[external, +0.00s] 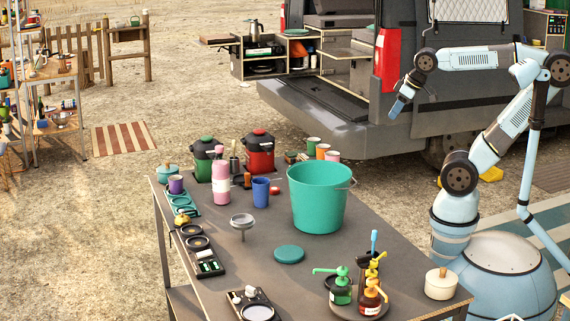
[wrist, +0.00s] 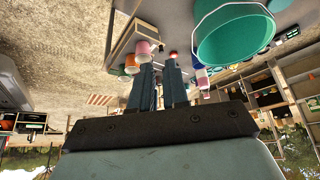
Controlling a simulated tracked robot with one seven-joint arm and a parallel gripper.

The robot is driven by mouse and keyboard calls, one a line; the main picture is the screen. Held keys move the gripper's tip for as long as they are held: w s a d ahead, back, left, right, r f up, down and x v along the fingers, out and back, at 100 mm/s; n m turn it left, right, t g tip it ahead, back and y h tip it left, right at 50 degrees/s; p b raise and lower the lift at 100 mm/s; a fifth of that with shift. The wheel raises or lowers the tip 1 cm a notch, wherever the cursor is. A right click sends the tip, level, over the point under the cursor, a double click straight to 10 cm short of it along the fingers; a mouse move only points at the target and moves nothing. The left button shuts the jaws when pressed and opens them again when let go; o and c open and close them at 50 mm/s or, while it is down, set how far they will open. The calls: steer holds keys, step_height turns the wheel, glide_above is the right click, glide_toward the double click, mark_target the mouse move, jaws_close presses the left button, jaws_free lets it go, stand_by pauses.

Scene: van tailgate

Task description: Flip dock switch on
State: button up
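My gripper (external: 396,108) hangs in the air right of the table, in front of the van's rear, pointing down and left. In the wrist view its two fingers (wrist: 160,75) stand apart with a narrow gap and nothing between them. On the table's left edge lies a black panel (external: 209,264) with green and white parts. A second black panel (external: 252,303) with small white knobs and a round dish lies at the front edge. I cannot tell which one carries the dock switch, or its position. My gripper is far from both panels.
A large teal bucket (external: 318,197) stands mid-table. Pump bottles on a tray (external: 343,309) are at the front right. Red (external: 259,152) and green (external: 203,158) pots and several cups stand at the back. The van bumper (external: 340,135) is behind the table.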

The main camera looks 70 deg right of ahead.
steer(key=shift+n, duration=0.6)
steer(key=w+a+r, duration=0.1)
steer(key=w, duration=0.1)
steer(key=w+a+r, duration=0.1)
steer(key=w, duration=0.1)
steer(key=w+a+r, duration=0.1)
steer(key=w, duration=0.2)
steer(key=shift+r, duration=0.15)
jaws_close()
steer(key=w+a+n+g+y, duration=0.15)
steer(key=w+a+n, duration=0.25)
steer(key=w+a, duration=1.7)
steer(key=w+a+f+n, duration=0.1)
steer(key=w+a+f, duration=0.3)
steer(key=a, duration=0.6)
steer(key=w+a+f+n+g, duration=0.1)
steer(key=w+a+f, duration=0.3)
steer(key=a+f, duration=0.5)
steer(key=w+a+f+n+g, duration=0.1)
steer(key=w+a+f, duration=0.3)
steer(key=a, duration=0.7)
step_height(320, 180, down, 2)
steer(key=shift+f+n, duration=0.15)
steer(key=shift+n, duration=0.15)
glide_above(207, 251)
steer(key=f, duration=1.2)
steer(key=shift+s+d, duration=0.15)
steer(key=shift+s, duration=0.1)
steer(key=shift+s+f, duration=0.1)
steer(key=shift+f, duration=0.75)
